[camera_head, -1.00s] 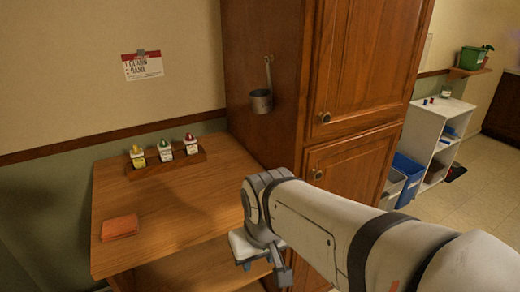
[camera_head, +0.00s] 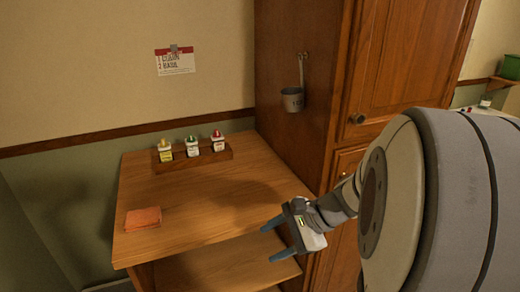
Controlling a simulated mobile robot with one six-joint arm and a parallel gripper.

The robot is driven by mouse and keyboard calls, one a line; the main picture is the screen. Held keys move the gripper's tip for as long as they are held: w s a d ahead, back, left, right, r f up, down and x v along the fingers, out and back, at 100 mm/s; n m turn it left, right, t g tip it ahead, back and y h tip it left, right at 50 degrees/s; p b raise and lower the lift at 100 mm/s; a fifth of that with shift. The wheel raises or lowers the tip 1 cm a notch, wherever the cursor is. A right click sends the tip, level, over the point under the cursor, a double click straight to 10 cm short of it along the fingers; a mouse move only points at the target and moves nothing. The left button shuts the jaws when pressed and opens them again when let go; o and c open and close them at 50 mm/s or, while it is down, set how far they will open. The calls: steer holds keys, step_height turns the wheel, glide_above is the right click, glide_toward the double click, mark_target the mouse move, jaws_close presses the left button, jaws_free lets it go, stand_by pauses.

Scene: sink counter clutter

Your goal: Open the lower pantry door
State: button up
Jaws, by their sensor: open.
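The wooden pantry cabinet (camera_head: 300,60) stands right of the counter. Its upper door (camera_head: 410,50) is shut and has a round knob (camera_head: 357,119). My gripper (camera_head: 275,240) is open and empty, in front of the counter's right front edge. Its two blue-grey fingers point left, away from the lower door.
A wooden counter (camera_head: 190,190) with a lower shelf (camera_head: 215,268) stands at the left. On it are an orange cloth or sponge (camera_head: 143,218) and a wooden rack (camera_head: 225,155) of several small bottles. A metal cup (camera_head: 293,99) hangs on the cabinet's side.

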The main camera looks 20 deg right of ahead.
steer(key=w+d+m+t+h+b, duration=0.1)
steer(key=w+d+m+t+h, duration=0.15)
steer(key=d+m+t, duration=0.75)
steer(key=w+d+m+t+h+b, duration=0.15)
steer(key=d+m+t+h, duration=0.25)
steer(key=d+m, duration=1.1)
steer(key=w+d+n, duration=0.3)
steer(key=w, duration=0.5)
steer(key=shift+d+n+p, duration=0.3)
steer(key=shift+p, duration=0.05)
steer(key=shift+f, duration=0.1)
